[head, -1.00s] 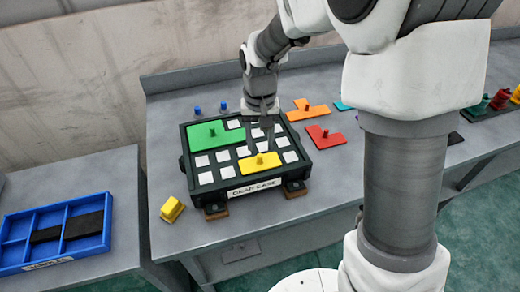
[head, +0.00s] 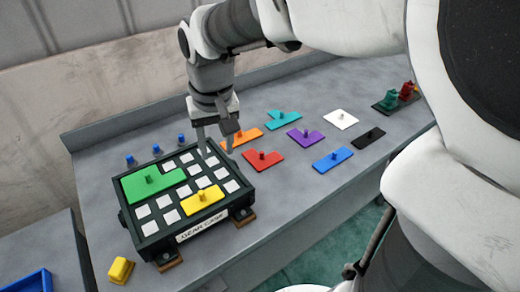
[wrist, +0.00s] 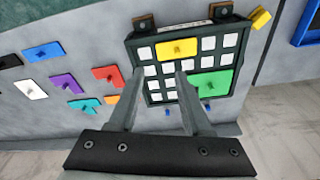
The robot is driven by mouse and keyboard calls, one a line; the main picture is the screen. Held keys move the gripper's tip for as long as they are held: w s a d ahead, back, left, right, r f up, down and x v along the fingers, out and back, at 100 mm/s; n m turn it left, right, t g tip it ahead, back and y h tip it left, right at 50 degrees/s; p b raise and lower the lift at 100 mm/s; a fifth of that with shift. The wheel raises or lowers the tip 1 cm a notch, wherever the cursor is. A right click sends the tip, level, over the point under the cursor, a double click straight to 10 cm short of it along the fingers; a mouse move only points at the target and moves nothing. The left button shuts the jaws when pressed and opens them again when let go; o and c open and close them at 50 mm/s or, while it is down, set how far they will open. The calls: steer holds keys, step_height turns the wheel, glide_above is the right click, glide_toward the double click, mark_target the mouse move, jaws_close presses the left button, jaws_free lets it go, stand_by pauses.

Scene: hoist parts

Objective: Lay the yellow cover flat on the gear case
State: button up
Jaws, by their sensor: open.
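The gear case (head: 160,232) is a dark box on the bench with a grid of white squares on its top and a label on its front. The yellow cover (head: 203,199), with a small knob, lies flat on the case at the front edge; it also shows in the wrist view (wrist: 177,48). A green cover (head: 152,183) lies at the back left of the case. My gripper (head: 216,146) is open and empty above the back right edge of the case, apart from the yellow cover. In the wrist view my gripper's fingers (wrist: 158,78) point toward the case.
Orange (head: 241,138), red (head: 263,160), teal (head: 283,119), purple (head: 305,138), blue (head: 332,159), white (head: 341,119) and black (head: 369,137) pieces lie to the right. A yellow block (head: 120,270) sits front left. Blue pegs (head: 156,150) stand behind the case.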

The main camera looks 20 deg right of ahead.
steer(key=s+d+r+t, duration=0.1)
steer(key=s+d+t, duration=0.1)
steer(key=s, duration=0.4)
steer(key=s+d+r+t, duration=0.1)
steer(key=s+d+r, duration=0.1)
steer(key=s+d, duration=0.3)
steer(key=shift+s+r+t, duration=0.15)
steer(key=shift+s+t, duration=0.25)
steer(key=shift+s, duration=0.8)
steer(key=shift+d, duration=0.1)
